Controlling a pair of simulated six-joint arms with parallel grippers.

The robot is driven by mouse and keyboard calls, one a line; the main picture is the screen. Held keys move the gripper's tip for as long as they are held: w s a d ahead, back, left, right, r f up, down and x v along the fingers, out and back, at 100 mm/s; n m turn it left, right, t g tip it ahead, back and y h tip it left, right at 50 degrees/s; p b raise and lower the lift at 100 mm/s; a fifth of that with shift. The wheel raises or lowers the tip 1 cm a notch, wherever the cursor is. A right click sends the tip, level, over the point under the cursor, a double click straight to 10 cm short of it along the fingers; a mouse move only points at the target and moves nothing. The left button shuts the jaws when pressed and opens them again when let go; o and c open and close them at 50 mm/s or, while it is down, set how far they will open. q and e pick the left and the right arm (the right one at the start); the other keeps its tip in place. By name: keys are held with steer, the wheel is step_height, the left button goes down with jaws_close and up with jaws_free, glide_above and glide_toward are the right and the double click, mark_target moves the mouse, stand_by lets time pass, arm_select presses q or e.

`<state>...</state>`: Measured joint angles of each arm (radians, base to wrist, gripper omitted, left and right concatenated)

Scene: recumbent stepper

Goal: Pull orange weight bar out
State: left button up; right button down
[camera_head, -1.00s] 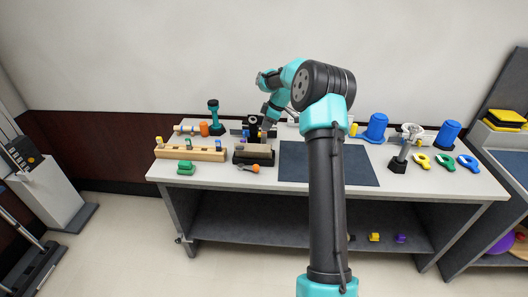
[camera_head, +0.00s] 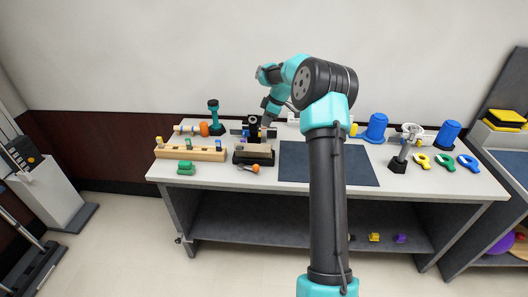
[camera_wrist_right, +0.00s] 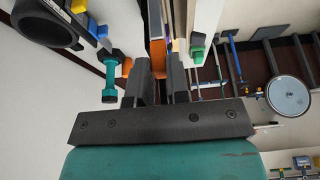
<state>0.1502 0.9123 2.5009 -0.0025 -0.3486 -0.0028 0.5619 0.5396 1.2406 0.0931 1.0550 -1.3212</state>
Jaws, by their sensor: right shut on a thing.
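My right gripper (camera_head: 264,130) reaches down over a dark block-like device (camera_head: 252,156) left of centre on the table. In the right wrist view, its two dark fingers (camera_wrist_right: 161,82) are closed around a narrow orange piece (camera_wrist_right: 157,55), which I take to be the orange weight bar. In the head view, my wrist and the device hide most of the bar. My left gripper is not in view.
A long wooden rack (camera_head: 190,153) and a teal dumbbell-like stand (camera_head: 215,117) are left of the device. An orange-ended tool (camera_head: 255,168) lies in front. A dark mat (camera_head: 330,164) lies to the right, with blue cylinders (camera_head: 376,127) beyond.

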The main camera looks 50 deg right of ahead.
steer(key=shift+r, duration=1)
steer(key=shift+r, duration=0.1)
